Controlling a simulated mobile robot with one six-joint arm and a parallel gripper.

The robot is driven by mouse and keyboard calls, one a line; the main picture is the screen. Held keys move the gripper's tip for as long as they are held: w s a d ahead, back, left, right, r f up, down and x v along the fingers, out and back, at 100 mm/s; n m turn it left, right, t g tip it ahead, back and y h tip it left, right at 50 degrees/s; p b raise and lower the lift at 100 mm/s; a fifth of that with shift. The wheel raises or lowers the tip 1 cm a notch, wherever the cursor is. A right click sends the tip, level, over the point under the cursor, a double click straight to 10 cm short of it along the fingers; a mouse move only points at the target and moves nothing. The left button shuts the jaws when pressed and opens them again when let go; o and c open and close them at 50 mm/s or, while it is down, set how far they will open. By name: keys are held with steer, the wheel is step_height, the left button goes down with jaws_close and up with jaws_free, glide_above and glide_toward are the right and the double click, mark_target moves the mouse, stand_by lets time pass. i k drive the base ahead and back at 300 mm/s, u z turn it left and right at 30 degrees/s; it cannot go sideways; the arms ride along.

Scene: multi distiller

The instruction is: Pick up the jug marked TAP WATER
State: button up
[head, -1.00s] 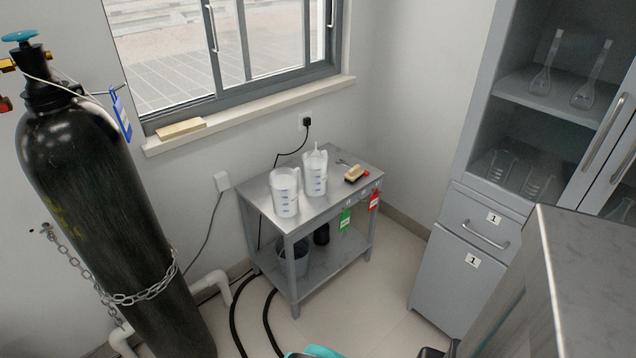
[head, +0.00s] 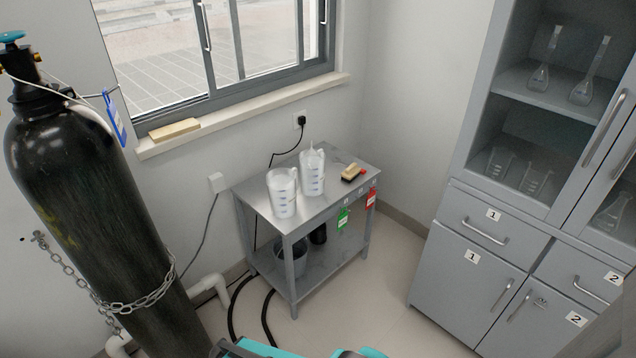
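Two white translucent jugs with blue markings stand upright on a small metal table (head: 316,206) in the head view. The front-left jug (head: 282,194) and the back-right jug (head: 312,174) are close together. Their labels are too small to read, so I cannot tell which is marked TAP WATER. My gripper is not in view. Teal and dark parts that look like my own body show at the bottom edge, below the table and apart from it.
A brush (head: 353,172) lies right of the jugs. Green (head: 343,219) and red (head: 371,198) tags hang at the table's front. A chained black gas cylinder (head: 75,190) stands left, a grey cabinet (head: 470,250) right. Black hoses (head: 236,300) run on the floor. Floor right of the table is clear.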

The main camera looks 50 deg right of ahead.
mark_target(282, 182)
steer(key=u, duration=0.25)
steer(key=k, duration=0.2)
steer(key=z, duration=1.75)
steer(key=k, duration=0.9)
steer(key=u, duration=0.2)
steer(key=i, duration=0.75)
